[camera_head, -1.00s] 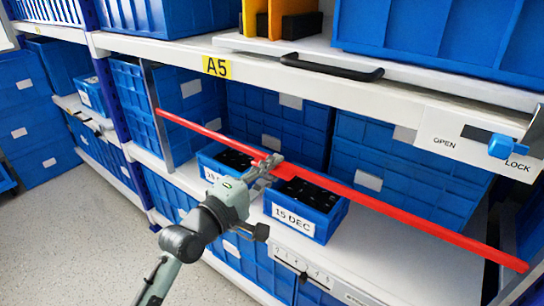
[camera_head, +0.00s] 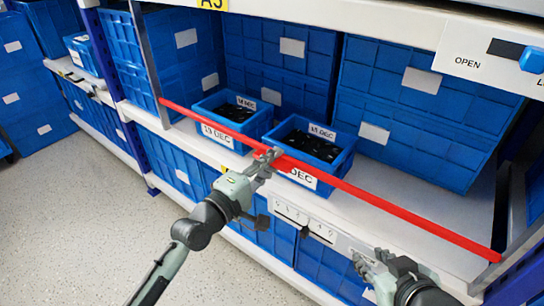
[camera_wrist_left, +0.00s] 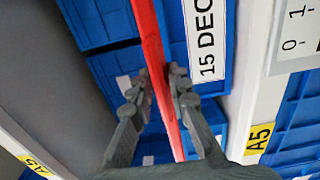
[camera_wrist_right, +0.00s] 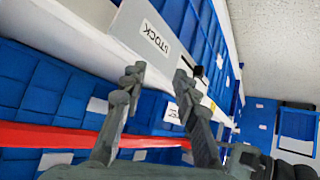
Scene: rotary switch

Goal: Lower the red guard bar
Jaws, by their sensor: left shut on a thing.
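The red guard bar (camera_head: 390,206) runs diagonally across the front of the shelf bay, from upper left to lower right, and crosses the front labels of two small blue boxes. My left gripper (camera_head: 266,158) is shut on the bar near its middle. In the left wrist view the bar (camera_wrist_left: 146,35) passes between the two fingers. My right gripper (camera_head: 374,266) is empty at the lower right, in front of the shelf edge and apart from the bar. Its fingers stand apart in the right wrist view (camera_wrist_right: 158,84), where the bar (camera_wrist_right: 60,137) shows behind them.
Two small blue boxes with dark contents (camera_head: 236,112) (camera_head: 310,145) stand behind the bar. A blue knob (camera_head: 532,60) sits on a panel marked OPEN at the upper right. Large blue bins (camera_head: 275,55) fill the bay's back. Open floor (camera_head: 70,220) lies at left.

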